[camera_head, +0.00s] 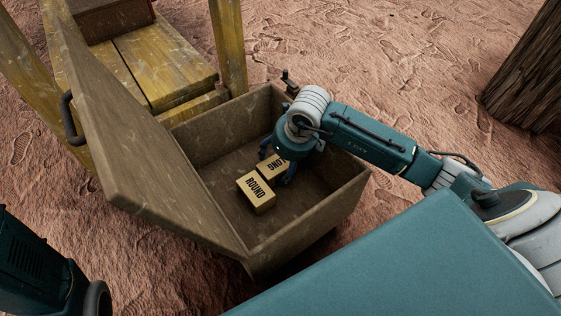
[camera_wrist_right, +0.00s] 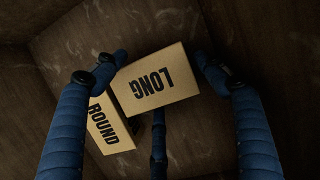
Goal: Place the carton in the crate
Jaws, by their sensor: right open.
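The crate (camera_head: 208,140) is an open wooden box with its lid (camera_head: 135,130) swung up to the left. Inside it are two tan cartons. The one marked ROUND (camera_head: 256,192) lies on the crate floor, and the one marked LONG (camera_head: 272,165) is right beside it. My right gripper (camera_head: 277,170) reaches down into the crate. In the right wrist view its fingers (camera_wrist_right: 162,62) are spread open around the LONG carton (camera_wrist_right: 156,84), with the ROUND carton (camera_wrist_right: 108,126) at lower left, partly covered. I cannot tell whether the fingers touch the LONG carton. My left gripper is out of view.
A yellow wooden bench (camera_head: 165,68) with a dark reddish box (camera_head: 108,18) on it stands behind the lid. A thick wooden post (camera_head: 530,75) is at the far right. Footprinted reddish ground (camera_head: 370,60) is clear behind the crate.

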